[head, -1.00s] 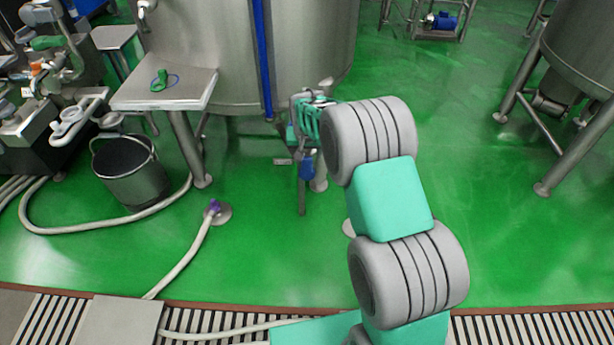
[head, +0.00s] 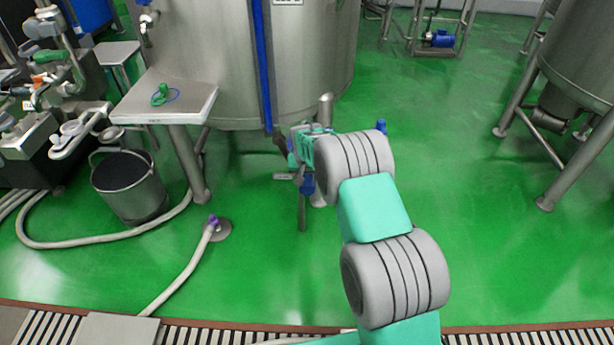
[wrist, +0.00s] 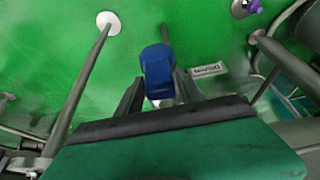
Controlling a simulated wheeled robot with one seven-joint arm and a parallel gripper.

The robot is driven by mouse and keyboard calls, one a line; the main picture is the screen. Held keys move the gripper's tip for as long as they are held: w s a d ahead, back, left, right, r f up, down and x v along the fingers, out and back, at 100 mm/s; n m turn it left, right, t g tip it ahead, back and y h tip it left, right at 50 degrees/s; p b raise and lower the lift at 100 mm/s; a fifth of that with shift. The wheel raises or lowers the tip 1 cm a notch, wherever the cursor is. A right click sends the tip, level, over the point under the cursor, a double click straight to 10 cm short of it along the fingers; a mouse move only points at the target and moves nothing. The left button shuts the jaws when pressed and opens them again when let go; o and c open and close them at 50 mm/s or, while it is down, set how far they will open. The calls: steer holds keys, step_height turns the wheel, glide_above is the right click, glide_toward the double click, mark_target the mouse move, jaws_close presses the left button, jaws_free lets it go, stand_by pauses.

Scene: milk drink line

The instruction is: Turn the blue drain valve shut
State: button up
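The blue drain valve handle (wrist: 157,70) is in the middle of the wrist view, beside a small plate that seems to read "Drain" (wrist: 207,70). My gripper (wrist: 158,78) has its two dark fingers apart, one on each side of the handle. Whether either finger touches it I cannot tell. In the head view my gripper (head: 293,148) is by the foot of the steel tank (head: 215,60), largely hidden by my arm. A blue part (head: 307,184) shows just below it, next to a small plate (head: 285,176). The valve body is mostly hidden.
A steel side table (head: 165,105) and a bucket (head: 128,185) stand to the left. A hose (head: 185,265) runs to a floor fitting with a purple part (head: 213,221). Another blue part (head: 381,127) shows behind my arm. The green floor to the right is open.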

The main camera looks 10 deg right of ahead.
jaws_close()
stand_by(1.1)
